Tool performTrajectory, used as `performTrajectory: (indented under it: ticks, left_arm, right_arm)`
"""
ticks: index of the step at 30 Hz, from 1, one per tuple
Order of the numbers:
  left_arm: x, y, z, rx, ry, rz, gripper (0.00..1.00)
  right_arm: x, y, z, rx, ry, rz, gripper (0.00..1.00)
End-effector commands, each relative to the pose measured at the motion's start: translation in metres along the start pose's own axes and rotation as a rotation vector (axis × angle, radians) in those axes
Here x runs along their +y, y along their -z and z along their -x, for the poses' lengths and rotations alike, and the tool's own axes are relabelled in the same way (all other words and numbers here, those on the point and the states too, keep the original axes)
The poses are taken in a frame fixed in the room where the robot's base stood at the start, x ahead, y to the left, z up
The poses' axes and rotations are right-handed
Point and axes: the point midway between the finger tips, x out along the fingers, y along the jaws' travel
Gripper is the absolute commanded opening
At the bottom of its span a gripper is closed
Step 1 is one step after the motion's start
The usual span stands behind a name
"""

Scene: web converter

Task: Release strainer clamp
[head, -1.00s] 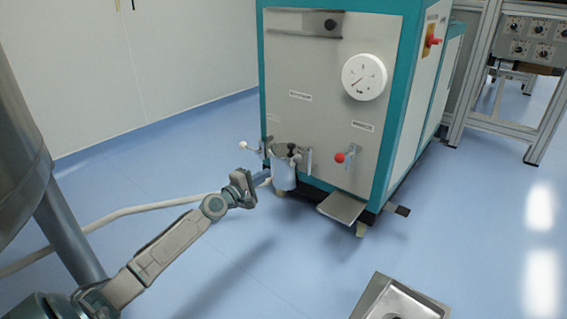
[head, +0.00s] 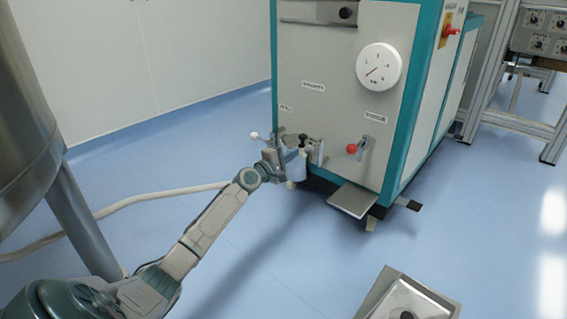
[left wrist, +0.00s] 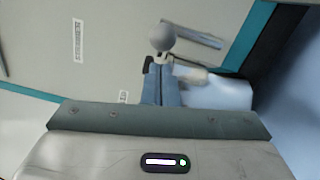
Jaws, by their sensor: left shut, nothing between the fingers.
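The strainer (head: 298,166) is a pale cylinder low on the left of the machine's front, partly hidden by my left gripper (head: 279,158). A black knob (head: 304,141) stands at its top, with clamp hardware beside it. A white ball-ended handle (head: 254,135) sticks out to its left. In the left wrist view my left gripper (left wrist: 160,82) has its blue-grey fingers together and empty. A pale grey ball knob (left wrist: 162,37) shows just beyond the fingertips; I cannot tell whether they touch. The white cylinder lies to the right of the fingers. My right gripper is out of view.
A red ball valve handle (head: 351,149) is right of the strainer, with a small metal shelf (head: 354,198) below it. A white hose (head: 150,204) crosses the floor. A steel tank (head: 25,120) stands at left, a metal tray (head: 405,300) at bottom right.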

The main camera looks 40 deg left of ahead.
Motion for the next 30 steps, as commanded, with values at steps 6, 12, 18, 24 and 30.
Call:
performTrajectory:
  ticks: [6,12,18,24,30]
  left_arm:
    - [-0.001,0.0,-0.015,0.0,0.0,0.0,0.0]
    - [0.0,0.0,-0.016,0.0,0.001,-0.001,0.0]
    - [0.0,0.0,-0.016,0.0,0.001,-0.001,0.0]
    - [0.001,-0.001,-0.016,0.006,-0.001,0.0,0.0]
    - [0.002,-0.004,-0.017,0.025,-0.004,0.001,0.0]
  right_arm:
    - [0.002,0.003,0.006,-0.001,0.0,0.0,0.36]
    - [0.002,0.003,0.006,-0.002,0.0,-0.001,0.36]
    - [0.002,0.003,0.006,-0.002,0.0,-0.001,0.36]
    - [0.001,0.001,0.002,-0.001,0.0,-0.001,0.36]
    - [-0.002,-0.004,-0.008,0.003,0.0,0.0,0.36]
